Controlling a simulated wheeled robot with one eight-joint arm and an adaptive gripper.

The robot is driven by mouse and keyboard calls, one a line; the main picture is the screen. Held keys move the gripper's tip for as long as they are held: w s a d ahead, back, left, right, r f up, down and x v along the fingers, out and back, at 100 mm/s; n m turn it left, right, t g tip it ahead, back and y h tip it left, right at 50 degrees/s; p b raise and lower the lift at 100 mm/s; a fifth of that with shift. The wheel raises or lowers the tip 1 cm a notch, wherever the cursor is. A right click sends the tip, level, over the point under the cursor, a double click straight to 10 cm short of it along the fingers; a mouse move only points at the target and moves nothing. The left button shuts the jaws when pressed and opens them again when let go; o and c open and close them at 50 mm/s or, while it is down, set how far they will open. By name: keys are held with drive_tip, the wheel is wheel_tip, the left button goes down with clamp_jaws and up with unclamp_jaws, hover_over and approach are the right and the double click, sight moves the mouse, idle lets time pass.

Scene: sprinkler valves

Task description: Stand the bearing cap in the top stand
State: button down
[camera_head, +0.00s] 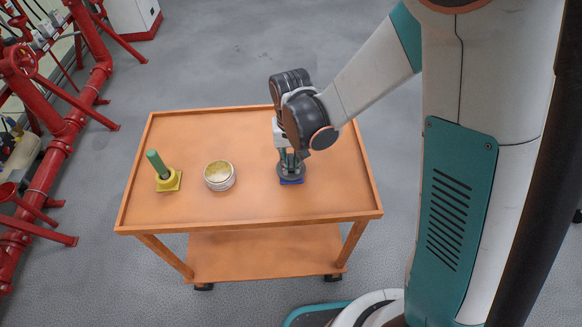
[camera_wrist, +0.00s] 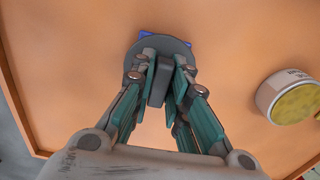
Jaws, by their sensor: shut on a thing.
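The bearing cap appears to be the dark grey round piece (camera_head: 284,174) near the right side of the orange cart top. In the wrist view its disc (camera_wrist: 160,46) shows with a grey upright grip in its middle. My gripper (camera_head: 291,160) points down from above and is shut on that grip; its teal fingers also show in the wrist view (camera_wrist: 160,82). A blue square base (camera_head: 292,182) shows directly under the cap, its edge also in the wrist view (camera_wrist: 146,35). The cap hides most of it, so I cannot tell whether they touch.
A yellow square base (camera_head: 170,182) with a leaning green rod (camera_head: 157,163) stands at the left of the cart (camera_head: 250,205). An open tin with yellowish content (camera_head: 219,176) stands in the middle. Red pipes (camera_head: 65,130) line the left.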

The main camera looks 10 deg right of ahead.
sight(291, 161)
drive_tip(key=shift+f, duration=0.5)
drive_tip(key=shift+r, duration=0.1)
drive_tip(key=c, duration=1.6)
unclamp_jaws()
drive_tip(key=shift+o, duration=0.2)
drive_tip(key=shift+r, duration=0.1)
wheel_tip(291, 161, up, 12)
drive_tip(key=p, duration=0.4)
